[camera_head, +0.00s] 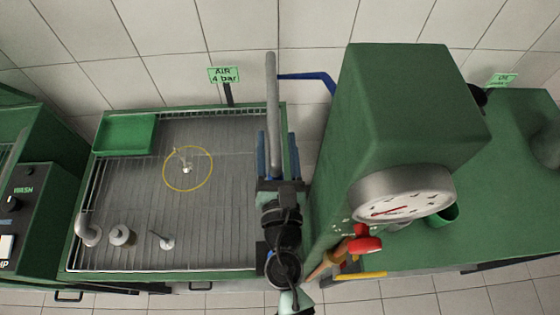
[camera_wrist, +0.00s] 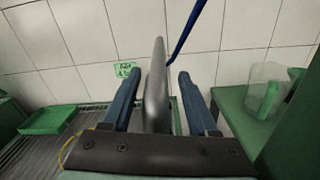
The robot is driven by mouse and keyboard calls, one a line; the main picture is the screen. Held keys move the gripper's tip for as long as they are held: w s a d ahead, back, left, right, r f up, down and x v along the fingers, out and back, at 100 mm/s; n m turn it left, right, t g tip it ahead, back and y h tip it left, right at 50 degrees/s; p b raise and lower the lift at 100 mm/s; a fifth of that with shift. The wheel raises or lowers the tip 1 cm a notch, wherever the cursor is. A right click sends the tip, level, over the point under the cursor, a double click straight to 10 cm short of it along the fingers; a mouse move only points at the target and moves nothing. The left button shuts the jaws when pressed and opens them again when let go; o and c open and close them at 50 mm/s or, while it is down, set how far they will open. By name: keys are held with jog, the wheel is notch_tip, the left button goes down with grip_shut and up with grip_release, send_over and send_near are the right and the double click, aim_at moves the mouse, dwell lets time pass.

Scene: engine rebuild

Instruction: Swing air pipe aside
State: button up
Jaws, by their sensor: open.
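The air pipe (camera_head: 272,85) is a grey, rounded, upright bar in the head view. In the wrist view the pipe (camera_wrist: 156,60) rises between my two blue fingers. A thin blue line (camera_head: 308,77) runs from near its top toward the green machine; the blue line also shows in the wrist view (camera_wrist: 189,28). My gripper (camera_head: 273,136) is open, with one finger on each side of the pipe. In the wrist view my gripper (camera_wrist: 160,76) shows gaps beside the pipe. The pipe's lower end is hidden behind my gripper's body.
A green AIR 4 bar sign (camera_head: 223,75) stands behind the wash tray (camera_head: 215,200). The tray holds a green bin (camera_head: 125,134), a yellow ring (camera_head: 188,189) and small metal parts. A tall green machine with a dial gauge (camera_head: 402,194) and red knob (camera_head: 364,244) stands close right.

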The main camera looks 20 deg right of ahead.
jog(key=b+v, duration=0.2)
jog(key=v, duration=0.3)
jog(key=b+v, duration=0.2)
jog(key=v, duration=0.4)
jog(key=shift+d+f, duration=0.1)
jog(key=shift+f, duration=0.1)
jog(key=shift+s+a+r+b, duration=0.2)
jog(key=shift+s+b, duration=0.3)
jog(key=shift+s, duration=0.2)
